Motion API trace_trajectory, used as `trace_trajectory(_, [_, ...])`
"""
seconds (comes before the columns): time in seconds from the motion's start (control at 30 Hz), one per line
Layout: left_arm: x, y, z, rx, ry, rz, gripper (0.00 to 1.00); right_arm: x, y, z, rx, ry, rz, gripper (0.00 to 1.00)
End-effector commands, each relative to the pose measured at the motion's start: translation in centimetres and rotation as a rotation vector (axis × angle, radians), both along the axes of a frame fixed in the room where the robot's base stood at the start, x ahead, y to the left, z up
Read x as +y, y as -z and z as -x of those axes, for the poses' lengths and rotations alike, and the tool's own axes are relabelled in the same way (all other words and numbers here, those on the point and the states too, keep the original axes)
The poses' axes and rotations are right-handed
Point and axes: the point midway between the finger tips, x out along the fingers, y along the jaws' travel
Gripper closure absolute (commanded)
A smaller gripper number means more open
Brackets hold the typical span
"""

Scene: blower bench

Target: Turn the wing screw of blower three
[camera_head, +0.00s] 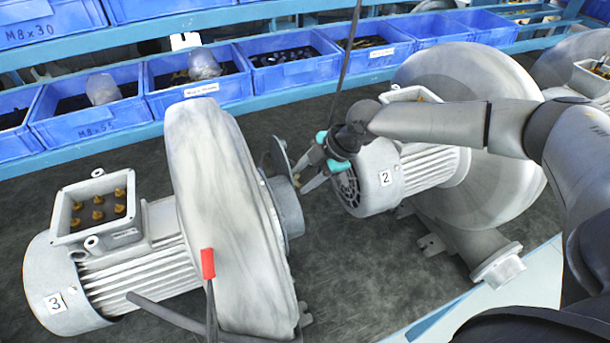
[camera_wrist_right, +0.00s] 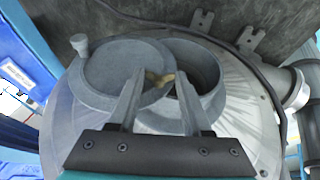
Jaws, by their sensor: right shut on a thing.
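Blower three (camera_head: 210,210), marked "3" on its motor, lies on the dark bench at the left of the head view. Its round grey port (camera_head: 290,208) faces right, and a round cover plate (camera_head: 277,155) sits swung aside, leaving the port partly open. In the right wrist view the cover plate (camera_wrist_right: 122,75) overlaps the left part of the opening (camera_wrist_right: 200,65). My left gripper is not in view.
Blower two (camera_head: 430,165) stands close behind my right gripper. Blue bins (camera_head: 90,125) line the shelf at the back. Bare bench (camera_head: 360,270) lies between the blowers.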

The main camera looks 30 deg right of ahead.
Motion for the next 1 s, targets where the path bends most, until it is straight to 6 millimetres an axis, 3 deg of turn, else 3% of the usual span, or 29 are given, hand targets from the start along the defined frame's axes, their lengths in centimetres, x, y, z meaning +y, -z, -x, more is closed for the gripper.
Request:
trace_trajectory(0.33, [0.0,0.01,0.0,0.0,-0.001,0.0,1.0,0.01,0.14,0.08,0.005,0.002,-0.001,1.0])
trace_trajectory(0.37, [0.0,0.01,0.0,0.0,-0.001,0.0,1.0,0.01,0.14,0.08,0.005,0.002,-0.001,0.48])
trace_trajectory(0.6, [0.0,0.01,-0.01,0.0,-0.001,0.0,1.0,0.02,0.09,0.05,0.003,0.001,-0.001,0.21])
trace_trajectory(1.0, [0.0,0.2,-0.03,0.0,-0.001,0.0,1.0,-0.36,-0.77,0.33,0.0,0.002,-0.002,0.21])
